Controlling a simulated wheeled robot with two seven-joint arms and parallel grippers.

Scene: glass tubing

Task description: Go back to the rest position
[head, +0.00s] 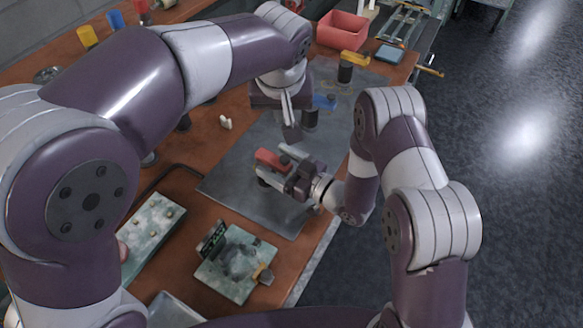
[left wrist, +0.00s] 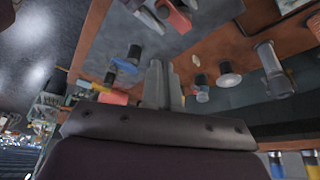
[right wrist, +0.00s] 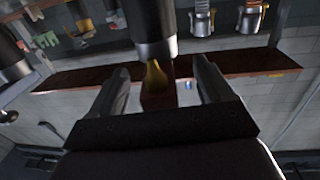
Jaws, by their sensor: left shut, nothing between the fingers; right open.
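In the head view my left gripper (head: 291,132) is above the grey mat (head: 235,180), pointing down. In the left wrist view its fingers (left wrist: 162,85) are together with nothing between them. My right gripper (head: 284,168) is low over the mat, beside a red-topped piece (head: 268,159). I cannot tell whether they touch. In the right wrist view its fingers (right wrist: 160,88) are wide apart. A dark and silver cylinder (right wrist: 153,28) and a yellowish tip show at or beyond the gap between them.
A blue-topped piece (head: 325,102) stands close to my left gripper, and a yellow-topped one (head: 354,59) farther back. A red bin (head: 342,30) is at the back. Greenish boards (head: 205,272) lie at the front. The bench's right edge borders open floor (head: 500,130).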

